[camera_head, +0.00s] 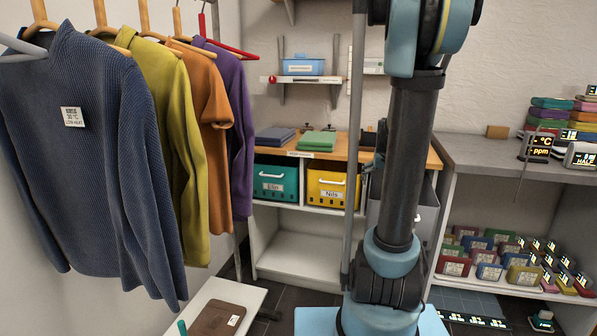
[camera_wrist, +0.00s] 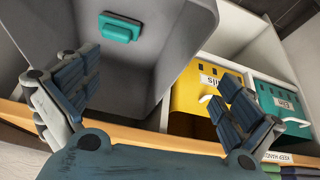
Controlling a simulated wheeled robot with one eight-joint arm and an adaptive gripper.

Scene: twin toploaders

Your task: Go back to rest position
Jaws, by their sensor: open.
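My gripper (camera_wrist: 158,72) is open in the wrist view, its two dark blue padded fingers spread wide with nothing between them. Beyond the fingers is a grey bin (camera_wrist: 165,55), seen from above and rotated. A small teal block (camera_wrist: 120,27) lies inside it, apart from the fingers. In the head view my arm stands upright right of centre and mostly hides the grey bin (camera_head: 427,200). The gripper is largely hidden behind the arm there.
A teal bin (camera_head: 275,183) and a yellow bin (camera_head: 328,189) sit under a wooden counter (camera_head: 345,153). Clothes, including a blue sweater (camera_head: 85,150), hang at left. A grey shelf unit (camera_head: 500,158) with several small boxes stands at right. A white bench (camera_head: 205,300) is front left.

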